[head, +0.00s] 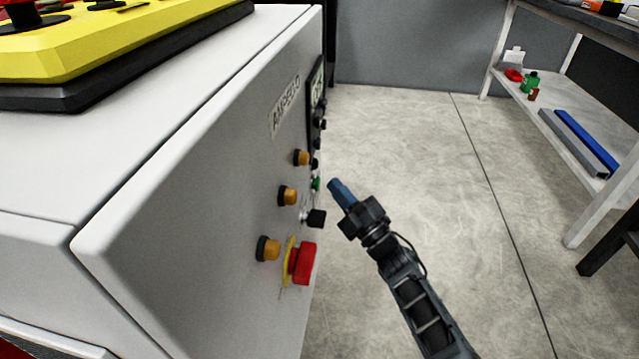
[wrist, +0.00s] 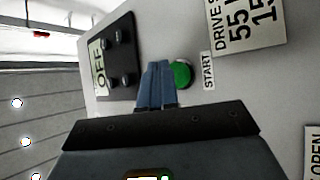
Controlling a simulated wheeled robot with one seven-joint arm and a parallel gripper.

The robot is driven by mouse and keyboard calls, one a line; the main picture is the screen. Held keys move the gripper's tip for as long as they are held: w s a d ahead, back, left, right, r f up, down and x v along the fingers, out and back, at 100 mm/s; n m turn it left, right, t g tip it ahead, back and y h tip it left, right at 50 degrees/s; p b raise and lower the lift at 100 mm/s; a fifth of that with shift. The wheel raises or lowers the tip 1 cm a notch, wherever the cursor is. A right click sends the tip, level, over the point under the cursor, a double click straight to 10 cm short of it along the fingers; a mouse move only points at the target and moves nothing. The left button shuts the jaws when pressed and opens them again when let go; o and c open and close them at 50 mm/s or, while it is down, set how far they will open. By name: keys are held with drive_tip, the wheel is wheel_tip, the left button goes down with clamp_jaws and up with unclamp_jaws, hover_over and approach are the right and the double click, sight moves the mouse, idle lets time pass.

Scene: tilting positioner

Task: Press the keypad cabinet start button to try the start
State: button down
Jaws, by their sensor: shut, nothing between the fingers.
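The keypad cabinet (head: 215,185) is a white box at the left of the head view, its control panel seen at a steep angle. The green start button (wrist: 182,74) sits on the panel beside a START label (wrist: 208,71) in the wrist view; it also shows as a small green spot in the head view (head: 316,184). My gripper (head: 335,184) is shut and empty, its blue fingertips just right of the green button in the head view. In the wrist view the fingertips (wrist: 158,68) appear beside the button and partly overlap its edge. I cannot tell whether they touch it.
A red emergency knob (head: 303,264) on a yellow plate, a black selector (head: 316,218) and orange lamps (head: 288,196) stick out near the button. A shelf (head: 560,115) stands at the right; the floor between is clear.

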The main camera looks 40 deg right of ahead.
drive_tip(key=shift+s+d+p, duration=0.3)
drive_tip(key=shift+s+d, duration=0.45)
drive_tip(key=shift+s, duration=0.25)
drive_tip(key=shift+s+d+p, duration=0.25)
drive_tip(key=shift+s+d, duration=0.5)
drive_tip(key=shift+s, duration=0.2)
drive_tip(key=s+a+f+m+g+h, duration=0.2)
drive_tip(key=s+a+m, duration=0.5)
drive_tip(key=s+a, duration=0.65)
drive_tip(key=s+a+r+m+g+y, duration=0.1)
drive_tip(key=s+a+r+m+g, duration=0.2)
drive_tip(key=s, duration=0.4)
drive_tip(key=s+a+r+m+g, duration=0.1)
drive_tip(key=s+a+r+m, duration=0.15)
drive_tip(key=s+a, duration=0.4)
drive_tip(key=s+r+m+g+y, duration=0.2)
drive_tip(key=s+r, duration=0.5)
drive_tip(key=s, duration=0.1)
wheel_tip(320, 180, up, 18)
drive_tip(key=p, duration=1.8)
drive_tip(key=shift+a+p, duration=0.3)
